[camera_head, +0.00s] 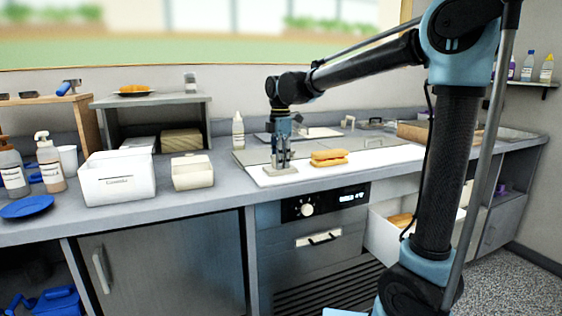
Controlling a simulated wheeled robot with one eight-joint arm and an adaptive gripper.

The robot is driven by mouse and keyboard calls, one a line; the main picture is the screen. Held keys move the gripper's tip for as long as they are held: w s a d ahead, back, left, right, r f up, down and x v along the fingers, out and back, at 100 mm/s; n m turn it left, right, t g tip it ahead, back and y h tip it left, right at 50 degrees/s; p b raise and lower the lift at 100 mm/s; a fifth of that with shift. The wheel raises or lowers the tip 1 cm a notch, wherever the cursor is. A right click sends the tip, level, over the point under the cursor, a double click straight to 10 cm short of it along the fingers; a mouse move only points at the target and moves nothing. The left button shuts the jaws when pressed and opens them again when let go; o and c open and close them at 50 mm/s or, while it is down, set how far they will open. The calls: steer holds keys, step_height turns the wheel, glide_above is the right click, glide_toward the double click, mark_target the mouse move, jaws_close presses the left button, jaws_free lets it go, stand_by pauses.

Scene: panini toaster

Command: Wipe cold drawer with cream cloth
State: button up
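My gripper (282,161) points straight down over the left part of the white work surface (378,157). A small flat cream-grey piece (281,171), which looks like the cream cloth, lies right under its fingertips. I cannot tell whether the fingers are closed on it or only above it. A white drawer (382,229) stands pulled out below the counter, to the right of the oven front; it may be the cold drawer. A bread-like item (401,220) lies inside it. My arm hides part of the drawer's right side.
A filled sandwich (329,157) lies just right of my gripper. A white bottle (238,130) stands behind to the left. A cream box (192,172) and a white bin (117,178) stand on the left counter. The oven front (322,205) is below.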

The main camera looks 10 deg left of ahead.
steer(key=shift+r, duration=0.25)
stand_by(0.3)
jaws_close()
stand_by(0.4)
steer(key=shift+r, duration=3)
